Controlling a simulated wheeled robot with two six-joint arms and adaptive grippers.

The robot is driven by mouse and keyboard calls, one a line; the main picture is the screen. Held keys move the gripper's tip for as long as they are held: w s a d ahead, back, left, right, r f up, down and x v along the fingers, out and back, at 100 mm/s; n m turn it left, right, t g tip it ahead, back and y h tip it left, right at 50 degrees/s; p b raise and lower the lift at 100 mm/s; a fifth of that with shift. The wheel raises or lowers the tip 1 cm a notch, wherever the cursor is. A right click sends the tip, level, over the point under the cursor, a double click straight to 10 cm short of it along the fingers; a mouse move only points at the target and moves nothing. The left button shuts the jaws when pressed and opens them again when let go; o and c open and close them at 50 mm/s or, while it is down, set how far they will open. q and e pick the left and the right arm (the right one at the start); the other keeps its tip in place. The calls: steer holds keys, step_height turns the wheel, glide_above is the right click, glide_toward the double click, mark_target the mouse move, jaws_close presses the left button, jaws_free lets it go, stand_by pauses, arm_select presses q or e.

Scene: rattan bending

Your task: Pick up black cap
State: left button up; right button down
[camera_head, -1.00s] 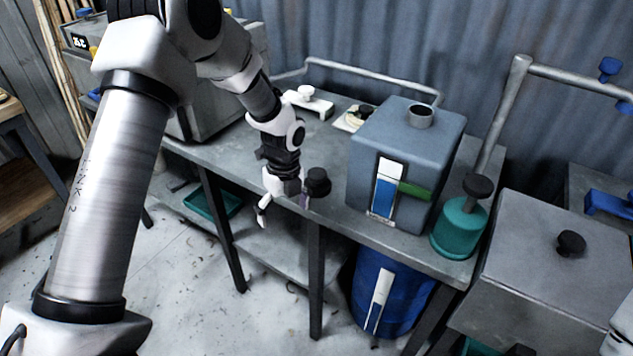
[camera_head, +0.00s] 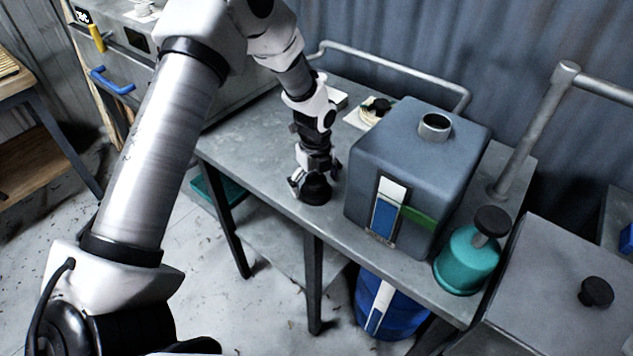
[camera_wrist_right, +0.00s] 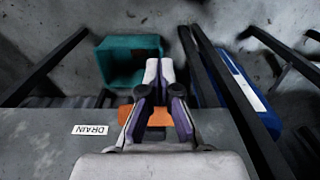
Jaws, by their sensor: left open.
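The black cap (camera_head: 316,190) sits on the grey workbench (camera_head: 240,130) near its front edge, left of the blue-grey tank. My left gripper (camera_head: 311,181) points down at the cap, its fingers open. One finger shows at the cap's left side; the other is largely hidden, and I cannot tell whether either touches it.
The blue-grey tank (camera_head: 415,160) stands close right of the cap. A teal bottle with a black knob (camera_head: 468,260) and a grey box (camera_head: 560,275) are farther right. A blue drum (camera_head: 392,308) stands below the bench. The bench's left part is clear.

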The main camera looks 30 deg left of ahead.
arm_select(q)
steer(key=shift+w+f, duration=0.15)
steer(key=shift+f, duration=0.3)
steer(key=shift+r, duration=0.1)
steer(key=shift+s+d+r, duration=0.1)
steer(key=shift+s, duration=0.15)
steer(key=c, duration=1.1)
steer(key=shift+s, duration=0.2)
steer(key=shift+c, duration=0.8)
